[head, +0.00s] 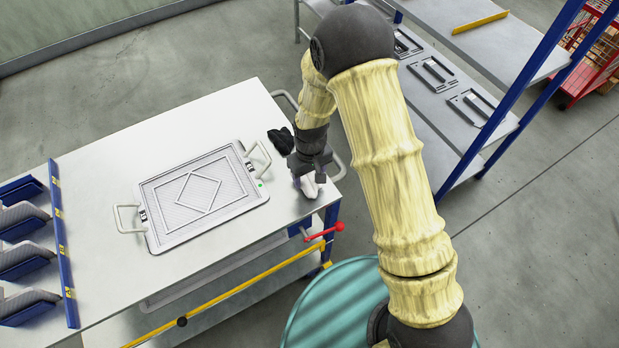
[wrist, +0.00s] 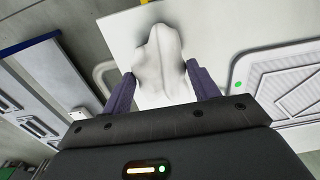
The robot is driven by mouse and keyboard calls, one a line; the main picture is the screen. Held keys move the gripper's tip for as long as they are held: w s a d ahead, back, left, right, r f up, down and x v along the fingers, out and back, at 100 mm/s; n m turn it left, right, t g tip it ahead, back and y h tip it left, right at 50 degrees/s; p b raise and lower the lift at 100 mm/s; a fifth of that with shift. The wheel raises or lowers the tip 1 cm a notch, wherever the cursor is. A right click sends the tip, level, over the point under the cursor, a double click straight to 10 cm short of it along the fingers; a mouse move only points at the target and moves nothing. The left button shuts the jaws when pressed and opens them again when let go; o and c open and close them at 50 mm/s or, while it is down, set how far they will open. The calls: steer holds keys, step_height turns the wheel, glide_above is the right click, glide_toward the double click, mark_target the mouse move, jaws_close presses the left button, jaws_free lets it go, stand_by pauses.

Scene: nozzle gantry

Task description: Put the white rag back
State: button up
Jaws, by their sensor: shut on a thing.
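The white rag (wrist: 160,62) is a crumpled white cloth between the two purple fingers of my gripper (wrist: 160,88) in the wrist view. In the head view the rag (head: 309,187) hangs just below my gripper (head: 308,178), near the right front corner of the white table. My gripper is shut on the rag. I cannot tell whether the rag's lower end touches the table top. A black crumpled cloth (head: 281,140) lies on the table just behind my gripper.
A grey tray (head: 160,237) with handles and a diamond pattern lies on the white table (head: 110,155). A red-handled lever (head: 325,232) juts from the front right. A blue-framed shelf (head: 475,150) stands behind my arm.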

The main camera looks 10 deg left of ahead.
mark_target(311, 178)
steer(key=shift+f, duration=1.15)
steer(key=shift+f, duration=0.1)
steer(key=o, duration=0.9)
steer(key=shift+o, duration=0.2)
step_height(311, 178, up, 12)
steer(key=b, duration=0.1)
steer(key=shift+d, duration=0.15)
